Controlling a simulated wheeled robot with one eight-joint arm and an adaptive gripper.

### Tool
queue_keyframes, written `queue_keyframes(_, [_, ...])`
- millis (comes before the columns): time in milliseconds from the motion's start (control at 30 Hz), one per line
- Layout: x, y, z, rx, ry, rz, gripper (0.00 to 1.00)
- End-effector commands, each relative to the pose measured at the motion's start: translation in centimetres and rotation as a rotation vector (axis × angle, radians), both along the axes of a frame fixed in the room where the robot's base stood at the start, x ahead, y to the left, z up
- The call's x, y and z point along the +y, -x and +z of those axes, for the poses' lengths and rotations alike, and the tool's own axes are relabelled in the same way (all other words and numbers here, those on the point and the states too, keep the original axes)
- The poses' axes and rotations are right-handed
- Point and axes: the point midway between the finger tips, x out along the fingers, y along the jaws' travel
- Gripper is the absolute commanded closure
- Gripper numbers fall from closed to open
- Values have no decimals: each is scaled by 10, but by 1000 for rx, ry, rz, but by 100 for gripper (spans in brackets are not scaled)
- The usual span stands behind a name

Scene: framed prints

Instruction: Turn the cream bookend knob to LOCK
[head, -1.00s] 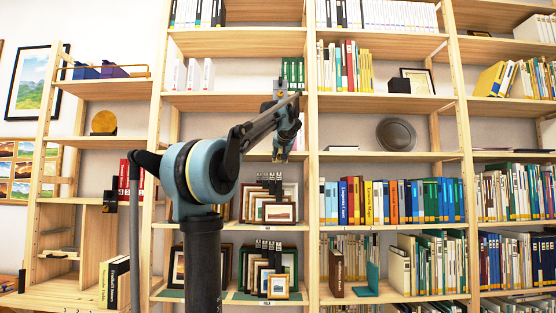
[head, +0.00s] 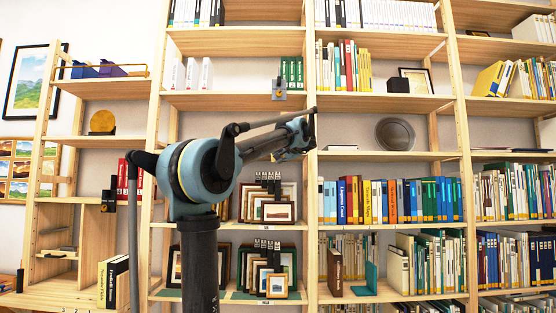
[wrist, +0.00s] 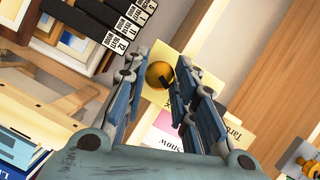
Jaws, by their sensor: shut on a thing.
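In the wrist view, a round gold knob (wrist: 156,72) with a black pointer sits in front of a cream panel (wrist: 192,52), which looks like the cream bookend. My gripper (wrist: 158,68) has a finger on each side of the knob and is shut on it. The pointer slants toward the lower right; I cannot read a LOCK mark. In the head view, my gripper (head: 282,155) is small, near the shelf upright, and the knob and cream bookend cannot be made out there.
Books with pink and white covers (wrist: 168,138) lie close beside the fingers. A grey plate with another gold knob (wrist: 302,164) is at the wrist view's lower right; a similar plate (head: 279,89) hangs at a shelf edge. Framed prints (head: 277,211) stand on the shelf below my gripper.

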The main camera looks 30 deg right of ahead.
Motion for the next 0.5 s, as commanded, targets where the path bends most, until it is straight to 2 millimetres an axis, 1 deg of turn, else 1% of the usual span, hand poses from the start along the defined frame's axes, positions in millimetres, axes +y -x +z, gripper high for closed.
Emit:
queue_keyframes(200, [0,1,-3,-84,-141,0,98])
queue_keyframes(500, [0,1,-5,-156,-260,0,98])
